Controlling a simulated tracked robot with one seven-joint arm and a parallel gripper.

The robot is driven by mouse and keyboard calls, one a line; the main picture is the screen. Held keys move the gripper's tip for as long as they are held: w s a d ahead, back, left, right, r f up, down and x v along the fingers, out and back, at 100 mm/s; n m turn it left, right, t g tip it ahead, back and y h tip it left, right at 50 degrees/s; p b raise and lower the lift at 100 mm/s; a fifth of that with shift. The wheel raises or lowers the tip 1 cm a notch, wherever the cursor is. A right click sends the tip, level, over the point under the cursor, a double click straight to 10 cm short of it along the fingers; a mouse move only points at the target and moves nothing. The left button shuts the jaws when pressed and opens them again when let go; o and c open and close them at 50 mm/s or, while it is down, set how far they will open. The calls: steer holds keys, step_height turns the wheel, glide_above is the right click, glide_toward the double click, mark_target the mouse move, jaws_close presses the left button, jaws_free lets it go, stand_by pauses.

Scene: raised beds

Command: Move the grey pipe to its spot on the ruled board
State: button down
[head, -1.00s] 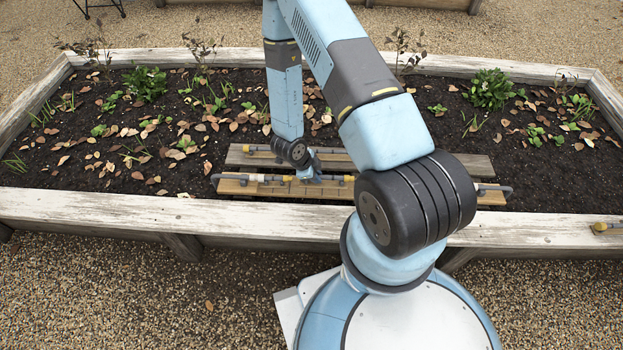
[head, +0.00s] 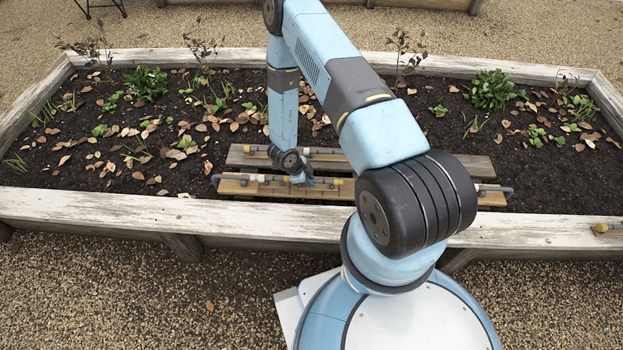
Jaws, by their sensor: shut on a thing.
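The ruled board (head: 240,189) is the front wooden plank across the soil of the raised bed, and a row of grey and yellow pipe parts lies along it. My gripper (head: 302,181) is low at the middle of this row and shut on the grey pipe (head: 283,180), which is small and partly hidden by my gripper and wrist. I cannot tell whether the pipe touches the board. A grey bent end (head: 215,178) shows at the row's left end.
A second plank (head: 240,159) behind bears more pipe parts. A yellow-ended piece (head: 606,228) rests on the bed's pale front edge (head: 120,212). Leafy plants (head: 146,83) and dry leaves fill the soil; my arm hides the middle.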

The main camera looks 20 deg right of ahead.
steer(key=c, duration=1.1)
jaws_free()
steer(key=shift+o, duration=0.2)
steer(key=shift+r, duration=0.1)
